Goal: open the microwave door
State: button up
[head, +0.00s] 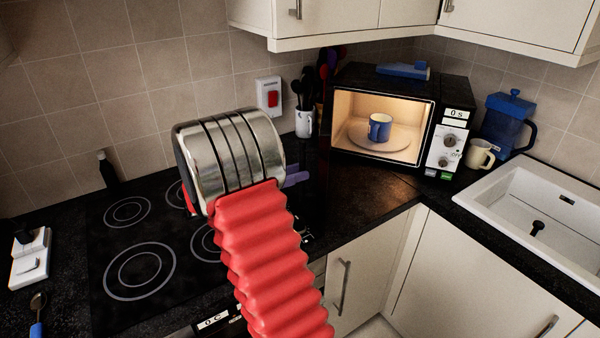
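The black microwave (432,95) stands in the back right corner of the worktop. Its lit cavity (350,110) shows clearly, with a blue mug (379,127) on the round turntable (360,138). I cannot tell whether a clear door pane covers the cavity, and no swung-out door is plain to see. The control panel (447,143) with knobs and a display is on the right. My gripper (232,160) is left of the microwave, apart from it, over the hob. My metal wrist hides most of the gripper, so its fingers cannot be judged.
A black hob (140,240) lies below my arm. A utensil pot (304,123) stands left of the microwave. A blue object (403,70) lies on top of it. A cream mug (479,154), blue cafetiere (507,125) and white sink (530,205) are to its right. Worktop before the microwave is clear.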

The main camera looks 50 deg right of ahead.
jog(key=v, duration=1.1)
jog(key=shift+a, duration=0.3)
jog(key=shift+f, duration=0.1)
